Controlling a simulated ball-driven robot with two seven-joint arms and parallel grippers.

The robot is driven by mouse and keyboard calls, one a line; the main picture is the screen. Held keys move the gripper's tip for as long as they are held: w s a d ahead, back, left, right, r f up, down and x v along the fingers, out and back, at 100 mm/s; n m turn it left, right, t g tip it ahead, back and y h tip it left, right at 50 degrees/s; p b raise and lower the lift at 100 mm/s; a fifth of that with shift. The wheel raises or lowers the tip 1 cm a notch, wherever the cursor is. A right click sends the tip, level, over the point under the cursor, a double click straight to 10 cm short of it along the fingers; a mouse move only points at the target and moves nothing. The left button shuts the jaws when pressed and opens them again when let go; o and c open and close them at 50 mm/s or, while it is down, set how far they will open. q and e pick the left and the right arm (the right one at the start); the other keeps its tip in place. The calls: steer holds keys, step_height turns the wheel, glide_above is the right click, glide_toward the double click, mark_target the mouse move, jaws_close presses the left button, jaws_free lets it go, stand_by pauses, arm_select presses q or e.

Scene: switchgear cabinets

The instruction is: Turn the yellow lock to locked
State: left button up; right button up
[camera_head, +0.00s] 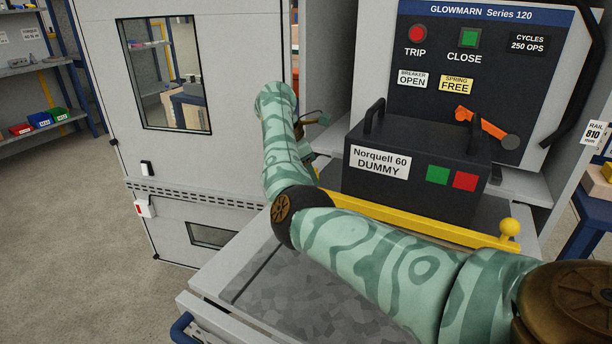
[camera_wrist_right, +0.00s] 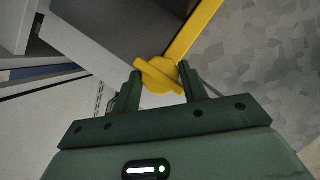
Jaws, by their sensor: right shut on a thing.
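The yellow lock (camera_wrist_right: 158,74) shows in the right wrist view as a round yellow piece with a flat bar-shaped handle across it, at the end of a yellow rail (camera_wrist_right: 196,30). My right gripper (camera_wrist_right: 161,80) has one finger on each side of the lock and is shut on it. The handle lies slanted in that view. In the head view my right arm covers the lock and most of the gripper. The yellow rail (camera_head: 420,220) there runs along the front of the black dummy unit (camera_head: 410,205), with a yellow ball at its right end. My left gripper is out of view.
A cabinet door with a window (camera_head: 165,75) stands left. The Glowmarn breaker panel (camera_head: 460,90), with an orange lever (camera_head: 485,122), is behind the dummy unit. A grey patterned platform (camera_head: 290,290) lies below my arm. Blue shelves (camera_head: 40,85) stand far left.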

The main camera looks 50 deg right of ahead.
steer(key=shift+m, duration=0.3)
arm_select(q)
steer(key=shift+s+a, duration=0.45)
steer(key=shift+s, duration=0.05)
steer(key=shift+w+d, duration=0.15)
arm_select(e)
steer(key=o, duration=1)
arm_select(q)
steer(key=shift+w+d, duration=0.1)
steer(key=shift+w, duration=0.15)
